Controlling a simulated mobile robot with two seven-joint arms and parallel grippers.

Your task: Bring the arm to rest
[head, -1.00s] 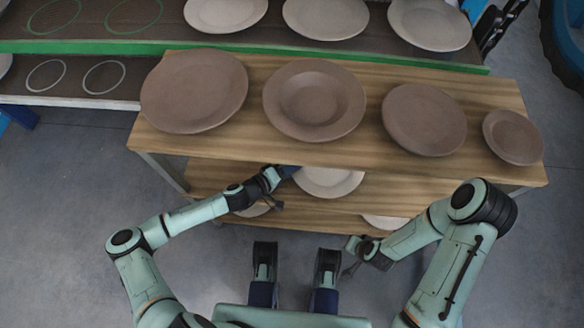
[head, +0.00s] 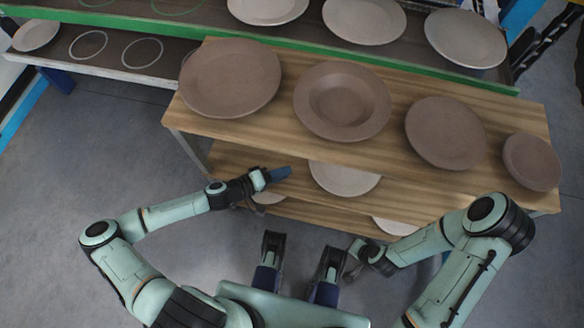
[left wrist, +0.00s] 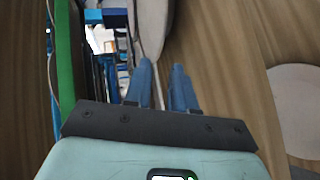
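My left gripper (head: 280,173) reaches over the lower shelf of the wooden rack, near a pale plate (head: 345,178). In the left wrist view its two blue fingers (left wrist: 163,80) stand a little apart, with nothing seen between them. My right gripper (head: 353,262) hangs low in front of the rack; it is small and dark, and its opening cannot be made out. Both arms are bent, with no plate seen in either gripper.
The wooden rack (head: 390,152) carries brown plates on top, such as a deep one (head: 342,101). Pale plates sit partly hidden on its lower shelf. Behind stands a green-edged shelf (head: 300,48) with more plates. Grey floor (head: 60,180) is free at left.

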